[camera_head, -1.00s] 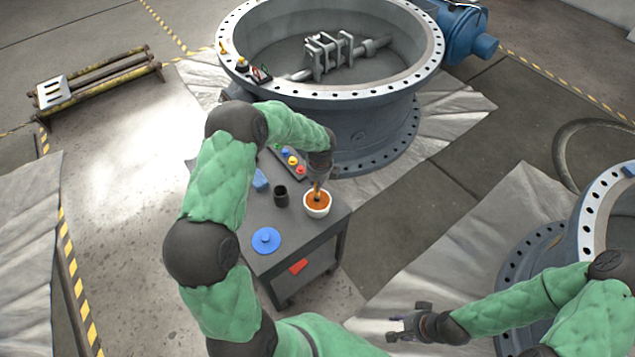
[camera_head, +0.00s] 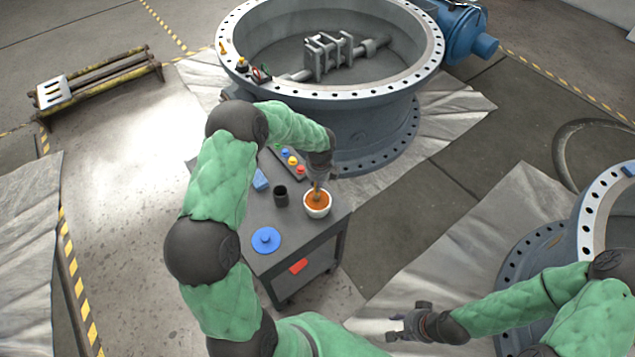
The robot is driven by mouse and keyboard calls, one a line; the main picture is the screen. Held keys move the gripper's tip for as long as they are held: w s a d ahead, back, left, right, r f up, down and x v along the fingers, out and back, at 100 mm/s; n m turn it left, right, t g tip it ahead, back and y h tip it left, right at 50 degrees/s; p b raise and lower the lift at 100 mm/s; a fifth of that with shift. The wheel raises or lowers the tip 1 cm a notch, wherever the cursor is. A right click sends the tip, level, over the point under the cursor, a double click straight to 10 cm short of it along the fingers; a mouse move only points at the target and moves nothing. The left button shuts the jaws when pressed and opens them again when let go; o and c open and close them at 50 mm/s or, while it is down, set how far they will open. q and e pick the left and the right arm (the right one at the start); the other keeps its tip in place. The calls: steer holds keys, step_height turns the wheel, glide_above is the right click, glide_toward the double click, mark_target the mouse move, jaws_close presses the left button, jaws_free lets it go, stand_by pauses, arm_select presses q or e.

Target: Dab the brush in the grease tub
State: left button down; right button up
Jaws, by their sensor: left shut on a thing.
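The grease tub (camera_head: 317,211) is a small white round tub with orange-brown grease, near the right edge of the dark cart's top. My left gripper (camera_head: 318,178) is above the tub, pointing down, shut on the brush (camera_head: 317,190). The brush is nearly upright and its lower end is at the grease; the small size hides how deep it sits. My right gripper (camera_head: 398,326) is low at the right, away from the cart, with its fingers spread and nothing between them.
On the cart (camera_head: 292,228) are a blue lid (camera_head: 266,240), a black cup (camera_head: 281,196), a blue block (camera_head: 260,180) and a tray (camera_head: 285,164) with coloured knobs. A large valve body (camera_head: 365,130) stands behind the cart. Another flange (camera_head: 590,205) is at the right.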

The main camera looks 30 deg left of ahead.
arm_select(q)
steer(key=shift+r+p, duration=2.8)
steer(key=shift+r, duration=0.7)
steer(key=s+d+r+n+g+b, duration=0.1)
steer(key=s+d+n+b, duration=0.1)
steer(key=d+n, duration=0.5)
steer(key=s+d+n+g+b, duration=0.1)
steer(key=s+d+n, duration=0.4)
steer(key=n, duration=1)
steer(key=shift+s+d+r+h+b, duration=0.15)
steer(key=shift+d+r+h+b, duration=0.25)
steer(key=shift+d+b, duration=0.6)
